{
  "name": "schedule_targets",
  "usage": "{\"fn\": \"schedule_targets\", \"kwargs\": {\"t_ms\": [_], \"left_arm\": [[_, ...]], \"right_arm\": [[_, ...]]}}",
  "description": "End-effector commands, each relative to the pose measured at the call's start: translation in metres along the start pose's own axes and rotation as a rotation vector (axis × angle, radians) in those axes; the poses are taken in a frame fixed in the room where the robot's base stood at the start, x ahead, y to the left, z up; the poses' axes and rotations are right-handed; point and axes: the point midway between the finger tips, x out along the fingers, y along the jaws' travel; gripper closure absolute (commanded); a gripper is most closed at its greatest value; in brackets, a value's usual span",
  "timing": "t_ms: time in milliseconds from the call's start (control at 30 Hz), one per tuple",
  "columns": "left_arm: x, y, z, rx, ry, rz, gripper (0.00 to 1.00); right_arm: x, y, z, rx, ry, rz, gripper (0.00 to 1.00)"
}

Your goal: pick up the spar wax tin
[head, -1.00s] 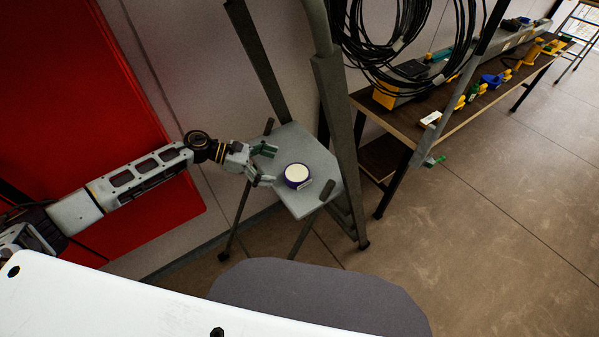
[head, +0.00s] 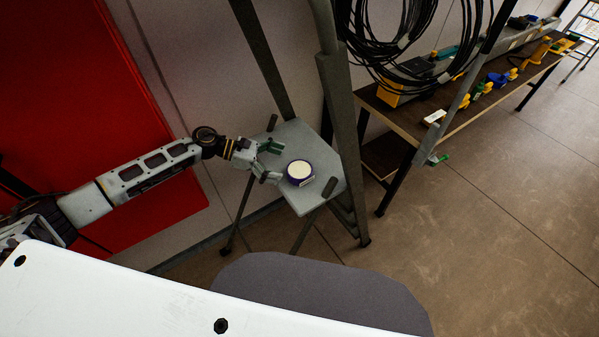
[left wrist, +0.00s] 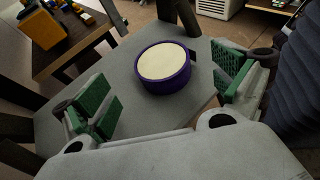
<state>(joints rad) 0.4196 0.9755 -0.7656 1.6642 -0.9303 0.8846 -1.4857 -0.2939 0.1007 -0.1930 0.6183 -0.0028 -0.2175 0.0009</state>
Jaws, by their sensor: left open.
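The spar wax tin (head: 300,172) is a short round purple tin with a cream top. It sits upright on a small grey platform (head: 322,196) of a stepladder-like stand. My left gripper (head: 273,163) is open beside the tin, just to its left in the head view, with green pads on its fingers. In the left wrist view the tin (left wrist: 163,68) stands ahead of the open fingers (left wrist: 166,99), roughly midway between them, and nothing is held. My right gripper is in neither view.
Dark uprights (head: 341,130) of the stand rise close behind and right of the tin. A red panel (head: 85,100) is at the left.

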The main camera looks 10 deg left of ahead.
Motion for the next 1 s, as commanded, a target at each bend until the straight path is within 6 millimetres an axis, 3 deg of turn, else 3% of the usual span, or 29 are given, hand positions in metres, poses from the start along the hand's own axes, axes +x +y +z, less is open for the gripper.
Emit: {"fn": "schedule_targets", "kwargs": {"t_ms": [233,433,733,1000], "left_arm": [[0.006,0.000,0.001,0.000,-0.001,-0.001,0.04],[0.024,0.000,0.001,-0.001,-0.002,-0.002,0.04],[0.054,0.000,0.001,-0.001,-0.002,-0.001,0.04],[0.063,0.000,0.000,0.000,0.000,0.000,0.04]], "right_arm": [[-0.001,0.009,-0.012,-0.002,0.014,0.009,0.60],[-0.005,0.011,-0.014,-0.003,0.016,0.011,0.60],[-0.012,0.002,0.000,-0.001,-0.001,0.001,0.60],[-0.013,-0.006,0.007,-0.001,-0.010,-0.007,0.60]]}}
